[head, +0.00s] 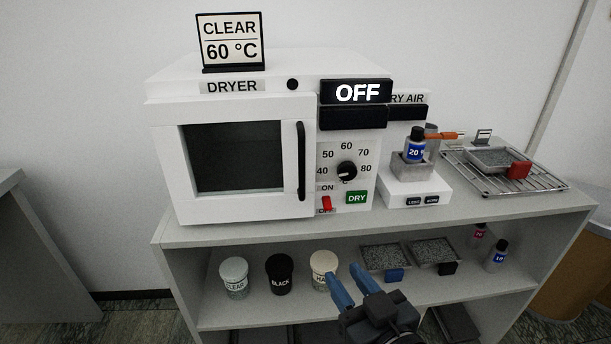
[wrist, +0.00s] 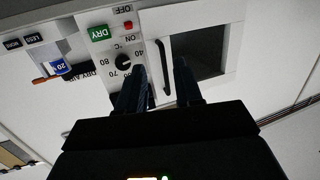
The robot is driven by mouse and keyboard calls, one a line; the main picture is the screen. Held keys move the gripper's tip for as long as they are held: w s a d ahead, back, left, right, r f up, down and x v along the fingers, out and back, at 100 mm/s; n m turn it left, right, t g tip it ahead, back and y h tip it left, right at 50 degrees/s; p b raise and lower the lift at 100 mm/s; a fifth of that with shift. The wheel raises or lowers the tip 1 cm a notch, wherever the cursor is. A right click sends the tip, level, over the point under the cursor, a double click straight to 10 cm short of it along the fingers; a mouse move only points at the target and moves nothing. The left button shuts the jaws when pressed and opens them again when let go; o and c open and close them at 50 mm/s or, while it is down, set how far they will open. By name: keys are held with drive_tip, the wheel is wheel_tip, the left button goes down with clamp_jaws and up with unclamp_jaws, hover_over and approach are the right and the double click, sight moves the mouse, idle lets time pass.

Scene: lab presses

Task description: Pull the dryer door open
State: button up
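The white dryer (head: 225,90) stands on top of the bench, with its door (head: 240,213) shut. The door has a dark window and a black vertical handle (head: 301,160) on its right side. In the wrist view, which is upside down, the handle (wrist: 152,88) shows beyond and between my fingers. My gripper (head: 350,280) is low in front of the bench, its two blue fingers apart and empty. It is below the handle and not touching it. The fingers also show in the wrist view (wrist: 160,85).
The dryer's panel reads OFF, with a dial (head: 347,170), a red switch (head: 327,203) and a green DRY button (head: 357,197). A dry-air unit (head: 414,188) and a wire rack (head: 545,181) stand to the right. Jars (head: 280,274) and trays (head: 385,257) sit on the lower shelf.

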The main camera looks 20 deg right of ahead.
drive_tip(key=m+h, duration=0.1)
drive_tip(key=h, duration=0.1)
approach(303, 168)
drive_tip(key=w, duration=0.3)
drive_tip(key=shift+t, duration=0.4)
drive_tip(key=shift+w+d+f+p, duration=0.1)
drive_tip(key=shift+w+d+p, duration=0.25)
drive_tip(key=shift+w, duration=0.9)
drive_tip(key=shift+w+d+f+p, duration=0.15)
drive_tip(key=shift+w+p, duration=0.3)
drive_tip(key=shift+w, duration=0.8)
drive_tip(key=shift+w+d+f+p, duration=0.1)
drive_tip(key=shift+w+d+p, duration=0.25)
drive_tip(key=shift+w, duration=0.9)
drive_tip(key=shift+a, duration=0.1)
drive_tip(key=shift+c, duration=0.4)
clamp_jaws()
